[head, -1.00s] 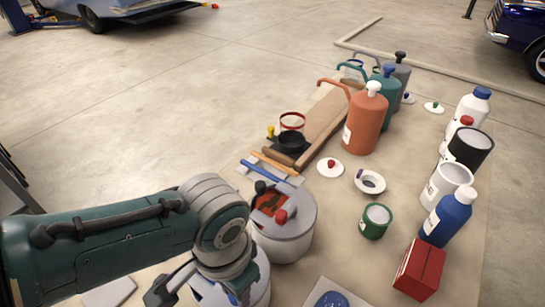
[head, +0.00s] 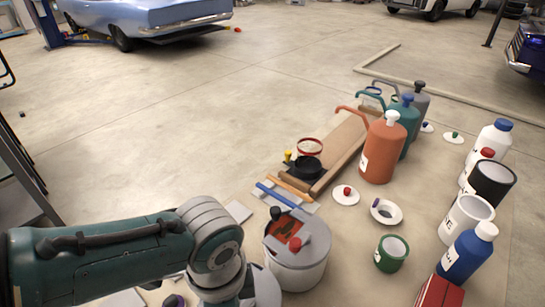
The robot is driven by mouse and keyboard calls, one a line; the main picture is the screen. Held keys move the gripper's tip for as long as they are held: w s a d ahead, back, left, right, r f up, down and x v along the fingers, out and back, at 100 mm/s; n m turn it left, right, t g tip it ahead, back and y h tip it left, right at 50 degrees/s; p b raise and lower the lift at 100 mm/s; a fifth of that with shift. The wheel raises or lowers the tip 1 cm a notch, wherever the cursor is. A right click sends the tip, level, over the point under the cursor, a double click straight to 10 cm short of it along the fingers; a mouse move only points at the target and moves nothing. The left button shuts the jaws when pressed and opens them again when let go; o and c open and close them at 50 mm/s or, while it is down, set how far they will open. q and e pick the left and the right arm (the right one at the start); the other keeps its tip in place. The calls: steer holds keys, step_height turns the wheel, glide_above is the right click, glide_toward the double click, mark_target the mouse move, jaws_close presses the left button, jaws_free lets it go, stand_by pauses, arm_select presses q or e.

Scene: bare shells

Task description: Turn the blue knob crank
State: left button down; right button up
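I cannot make out a blue knob crank for certain in the head view. A grey can (head: 300,265) with an open top stands right of my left wrist (head: 215,262). A red knob (head: 295,244) and a black knob (head: 276,213) sit at its top, with red-brown contents showing between them. A second grey can is mostly hidden behind my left wrist. My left arm reaches in from the left. The fingers of its gripper are largely hidden or cut off at the bottom edge. My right gripper is not in view.
Pump bottles, including an orange one (head: 384,150), stand behind at the right. A green can (head: 391,253), a white can (head: 465,218), a blue bottle (head: 468,252) and a red box (head: 440,293) are at the right. A brown board (head: 335,148) lies beyond the can. The left floor is open.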

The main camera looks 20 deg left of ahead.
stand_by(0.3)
arm_select(q)
steer(key=c, duration=0.6)
jaws_free()
step_height(320, 180, up, 9)
steer(key=p, duration=0.4)
steer(key=shift+r, duration=0.5)
